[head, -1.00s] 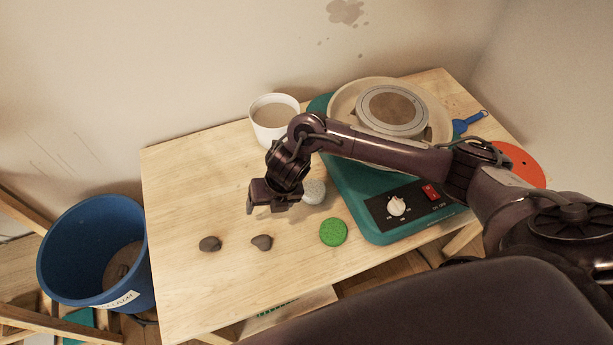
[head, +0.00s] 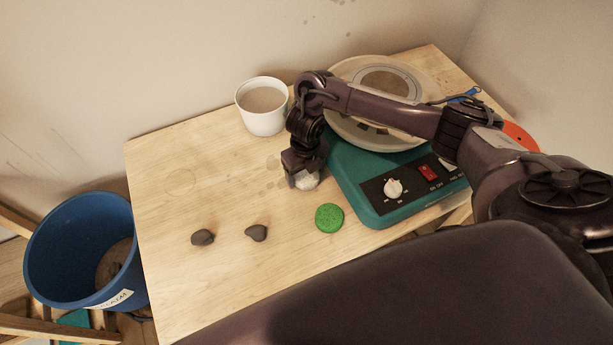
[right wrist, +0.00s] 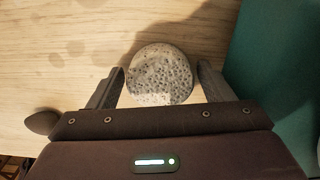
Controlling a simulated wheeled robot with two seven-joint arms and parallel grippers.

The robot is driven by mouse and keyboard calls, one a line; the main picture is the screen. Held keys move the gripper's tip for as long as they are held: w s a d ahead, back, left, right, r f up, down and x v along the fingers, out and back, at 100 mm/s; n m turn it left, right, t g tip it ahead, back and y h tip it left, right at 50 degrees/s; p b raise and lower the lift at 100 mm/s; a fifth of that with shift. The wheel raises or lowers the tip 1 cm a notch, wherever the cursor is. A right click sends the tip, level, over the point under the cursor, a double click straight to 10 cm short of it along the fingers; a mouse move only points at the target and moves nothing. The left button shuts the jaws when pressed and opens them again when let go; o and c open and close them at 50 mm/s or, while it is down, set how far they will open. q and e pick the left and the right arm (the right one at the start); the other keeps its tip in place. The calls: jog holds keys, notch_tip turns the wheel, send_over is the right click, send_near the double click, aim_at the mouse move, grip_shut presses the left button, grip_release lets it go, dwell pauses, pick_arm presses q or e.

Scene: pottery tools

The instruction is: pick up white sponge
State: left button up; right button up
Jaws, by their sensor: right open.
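The white sponge (head: 306,180) is a round, pale, speckled piece on the wooden table, left of the green pottery wheel base. It also shows in the right wrist view (right wrist: 160,75), with dark pores. My right gripper (head: 304,180) is directly over it, pointing down. In the right wrist view the two fingers (right wrist: 160,84) stand open on either side of the sponge, with small gaps visible between finger and sponge. The gripper partly covers the sponge in the head view. My left gripper is not in view.
A green sponge (head: 329,218) lies in front of the white one. Two dark stones (head: 257,233) lie to the left. A white cup (head: 262,107) stands behind. The pottery wheel's teal base (head: 404,205) is close on the right. A blue bucket (head: 80,250) is off the table's left side.

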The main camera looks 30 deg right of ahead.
aim_at(306, 173)
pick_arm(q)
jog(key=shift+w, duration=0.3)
pick_arm(e)
jog(key=shift+c, duration=0.3)
jog(key=c, duration=0.4)
jog(key=shift+c, duration=0.2)
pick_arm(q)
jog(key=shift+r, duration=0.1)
pick_arm(e)
jog(key=shift+r, duration=0.65)
pick_arm(q)
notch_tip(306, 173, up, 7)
jog(key=p, duration=0.7)
pick_arm(e)
notch_tip(306, 173, up, 19)
jog(key=shift+f, duration=0.2)
